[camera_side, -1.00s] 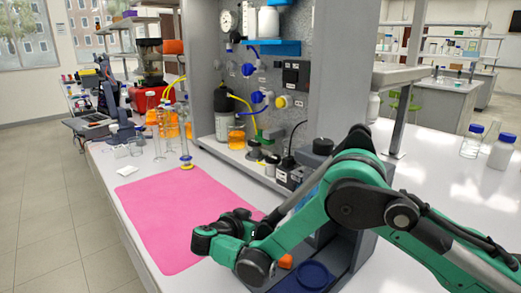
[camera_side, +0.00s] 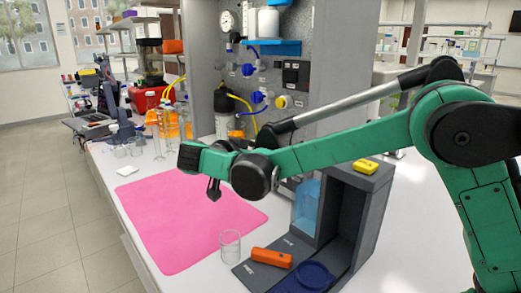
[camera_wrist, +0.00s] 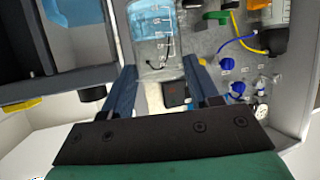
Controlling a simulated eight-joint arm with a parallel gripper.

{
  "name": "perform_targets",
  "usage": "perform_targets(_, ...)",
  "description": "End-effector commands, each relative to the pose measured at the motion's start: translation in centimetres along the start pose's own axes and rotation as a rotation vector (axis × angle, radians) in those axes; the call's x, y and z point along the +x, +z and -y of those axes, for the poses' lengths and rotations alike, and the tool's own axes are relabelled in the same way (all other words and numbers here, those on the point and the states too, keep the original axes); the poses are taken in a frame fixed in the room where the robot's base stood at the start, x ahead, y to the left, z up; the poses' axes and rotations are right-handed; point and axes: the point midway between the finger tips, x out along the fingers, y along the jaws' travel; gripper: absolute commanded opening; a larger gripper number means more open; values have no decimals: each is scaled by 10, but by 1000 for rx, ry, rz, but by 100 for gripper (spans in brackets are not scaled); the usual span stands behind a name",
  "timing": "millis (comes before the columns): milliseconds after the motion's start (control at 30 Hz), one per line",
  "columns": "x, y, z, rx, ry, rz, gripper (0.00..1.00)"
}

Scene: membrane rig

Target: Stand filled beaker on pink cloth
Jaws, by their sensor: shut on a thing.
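My gripper (camera_wrist: 160,65) has its two fingers on either side of a clear beaker (camera_wrist: 155,30) with pale blue liquid and white marks, seen upside down in the wrist view. In the side view the end of my arm (camera_side: 214,190) is raised above the pink cloth (camera_side: 175,225), and I cannot make out the held beaker there. The cloth lies flat on the bench and bare. A clear, empty-looking beaker (camera_side: 230,247) stands upright at the cloth's near right edge.
A dark dispenser frame (camera_side: 365,210) with a blue-tinted tank (camera_side: 306,205) stands to the right. An orange block (camera_side: 271,258) and blue round dish (camera_side: 315,274) are at its foot. Glassware (camera_side: 135,147) stands beyond the cloth. The instrument panel (camera_side: 295,55) rises behind.

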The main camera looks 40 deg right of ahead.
Motion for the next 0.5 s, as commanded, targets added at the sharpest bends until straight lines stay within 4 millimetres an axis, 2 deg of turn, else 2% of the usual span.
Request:
perform_targets(100,-9,-22,-1,0,0,0,0)
perform_targets(267,-17,-38,1,-2,-4,0,0)
perform_targets(367,-31,-39,13,-14,-35,-1,0)
perform_targets(500,-72,-29,48,-55,-136,-3,0)
